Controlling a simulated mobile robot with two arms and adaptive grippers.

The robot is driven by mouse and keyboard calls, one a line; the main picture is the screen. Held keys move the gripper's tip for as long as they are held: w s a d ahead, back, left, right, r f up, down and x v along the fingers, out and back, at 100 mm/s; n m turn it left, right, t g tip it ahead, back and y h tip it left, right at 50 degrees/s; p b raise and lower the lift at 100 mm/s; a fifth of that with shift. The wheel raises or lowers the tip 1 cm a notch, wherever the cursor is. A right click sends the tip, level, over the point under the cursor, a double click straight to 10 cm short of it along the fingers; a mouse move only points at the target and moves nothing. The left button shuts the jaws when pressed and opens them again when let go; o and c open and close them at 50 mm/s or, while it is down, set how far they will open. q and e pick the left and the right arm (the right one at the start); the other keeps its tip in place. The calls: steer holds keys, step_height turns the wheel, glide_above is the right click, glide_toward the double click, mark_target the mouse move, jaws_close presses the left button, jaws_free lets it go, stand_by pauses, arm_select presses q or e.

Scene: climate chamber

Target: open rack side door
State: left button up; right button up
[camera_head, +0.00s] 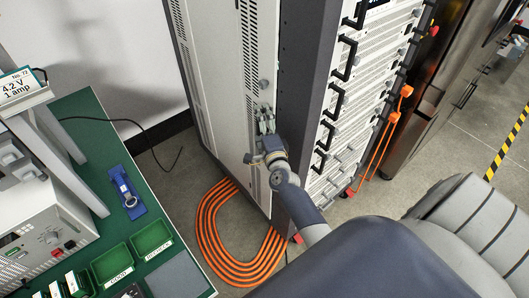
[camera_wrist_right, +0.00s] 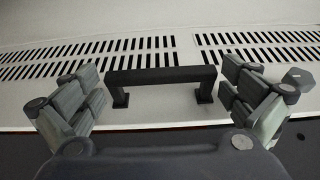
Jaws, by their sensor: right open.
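The rack's side door (camera_head: 215,75) is a tall light-grey panel with slotted vents, and it looks closed. In the right wrist view the door (camera_wrist_right: 150,25) fills the upper part. A black bar handle (camera_wrist_right: 160,75) on two posts stands out from it. My right gripper (camera_head: 266,118) is at the door near its front edge. In the wrist view the right gripper (camera_wrist_right: 160,88) is open, with one finger at each end of the handle and gaps showing between. My left gripper is not in view.
The rack front (camera_head: 345,100) has several black handles. Orange cable loops (camera_head: 235,245) lie on the floor by the door's base. A green-topped bench (camera_head: 95,130) with instruments and green bins stands at left.

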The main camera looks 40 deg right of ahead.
steer(key=b+v, duration=0.1)
steer(key=v, duration=1)
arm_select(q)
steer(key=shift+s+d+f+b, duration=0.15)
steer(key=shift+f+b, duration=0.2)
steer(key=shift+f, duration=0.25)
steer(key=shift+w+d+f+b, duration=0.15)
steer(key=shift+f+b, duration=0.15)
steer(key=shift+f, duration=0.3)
arm_select(e)
steer(key=s+a+f+n+g+y, duration=0.1)
steer(key=a+f+n+y, duration=0.1)
steer(key=f, duration=0.6)
steer(key=s+a+f+n+g+y, duration=0.1)
steer(key=a+f+n, duration=0.3)
steer(key=f, duration=0.5)
steer(key=shift+s+f+n+g+y, duration=0.25)
steer(key=shift+n+g+y, duration=0.25)
steer(key=shift+g, duration=0.1)
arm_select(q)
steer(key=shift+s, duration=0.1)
arm_select(e)
steer(key=shift+a, duration=0.1)
